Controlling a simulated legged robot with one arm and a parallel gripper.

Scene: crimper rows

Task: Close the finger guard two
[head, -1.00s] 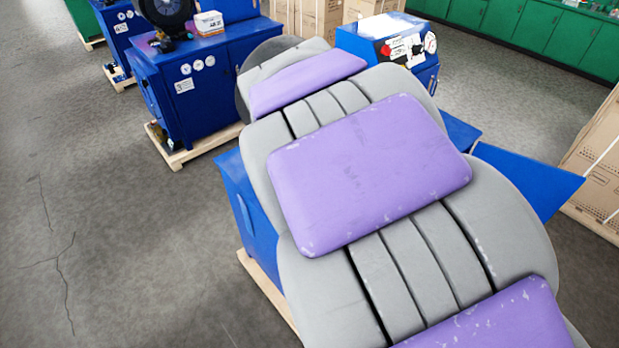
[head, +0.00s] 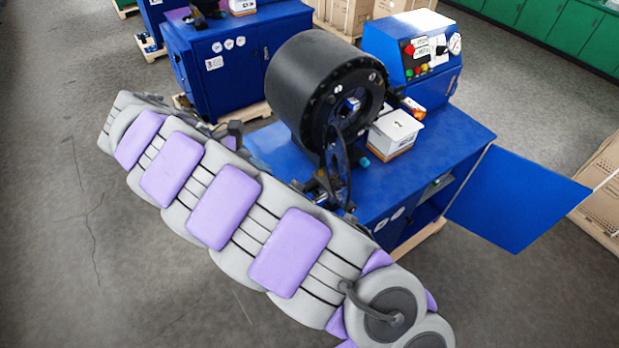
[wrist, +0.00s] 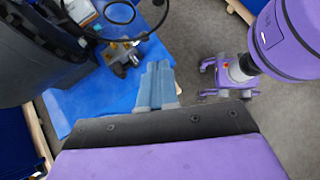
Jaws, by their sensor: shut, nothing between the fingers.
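The crimper (head: 318,85) has a black drum head on a blue cabinet, right of centre in the head view. Its finger guard (head: 345,170), a thin dark hoop, stands out in front of the drum face and shows nearly edge-on. In the wrist view, the guard (wrist: 137,38) is a thin black loop at the top, partly cut off by the frame. My gripper (wrist: 158,64) has its two blue-grey fingers together, empty, below and right of the loop and apart from it. In the head view, my arm hides the gripper or leaves it unclear.
A white box (head: 394,132) stands on the cabinet top beside the drum. A control box (head: 412,58) is behind it. A blue cabinet door (head: 515,200) hangs open at right. Another blue machine (head: 225,60) stands behind. The grey floor at left is clear.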

